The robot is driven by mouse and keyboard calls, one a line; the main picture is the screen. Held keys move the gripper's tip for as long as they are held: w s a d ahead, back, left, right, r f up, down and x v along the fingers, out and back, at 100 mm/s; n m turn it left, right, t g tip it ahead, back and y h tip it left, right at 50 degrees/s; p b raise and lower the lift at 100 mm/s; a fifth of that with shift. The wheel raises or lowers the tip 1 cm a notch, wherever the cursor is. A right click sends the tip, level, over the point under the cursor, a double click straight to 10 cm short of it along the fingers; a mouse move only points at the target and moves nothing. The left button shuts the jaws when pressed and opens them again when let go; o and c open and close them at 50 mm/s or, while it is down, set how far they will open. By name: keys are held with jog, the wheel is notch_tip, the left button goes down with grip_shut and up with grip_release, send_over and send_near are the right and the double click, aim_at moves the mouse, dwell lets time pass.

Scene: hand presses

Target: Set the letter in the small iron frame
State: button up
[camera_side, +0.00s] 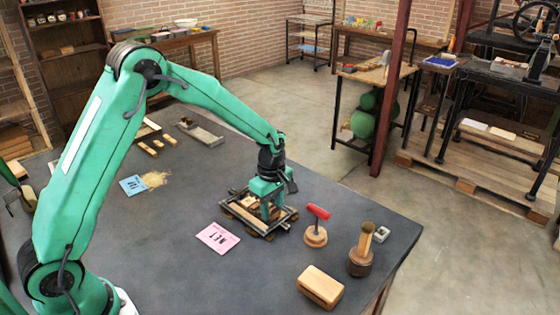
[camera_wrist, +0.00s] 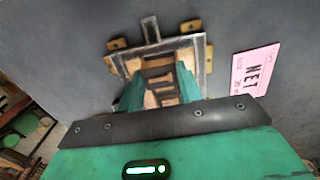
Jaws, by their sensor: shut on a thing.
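The small iron frame (camera_side: 245,220) lies flat on the dark table, with wooden pieces around and inside it. It also shows in the wrist view (camera_wrist: 207,60), where wooden blocks and dark bars fill its inside. My gripper (camera_side: 271,210) points down inside the frame's outline. In the wrist view my gripper (camera_wrist: 158,78) has its two green fingers reaching into the frame. It is shut on a small piece that I take to be the letter; the fingers mostly hide it. I cannot tell whether the letter touches the frame's bed or its neighbours.
A pink card (camera_side: 218,237) reading NET lies beside the frame. A blue card (camera_side: 132,185) lies left. The table's front middle is clear.

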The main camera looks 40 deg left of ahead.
aim_at(272, 209)
jog(key=shift+f, duration=0.6)
dwell(0.3)
jog(key=o, duration=0.9)
jog(key=shift+o, duration=0.2)
jog(key=shift+r, duration=0.15)
notch_tip(272, 209, up, 13)
jog(key=shift+s, duration=0.1)
dwell(0.4)
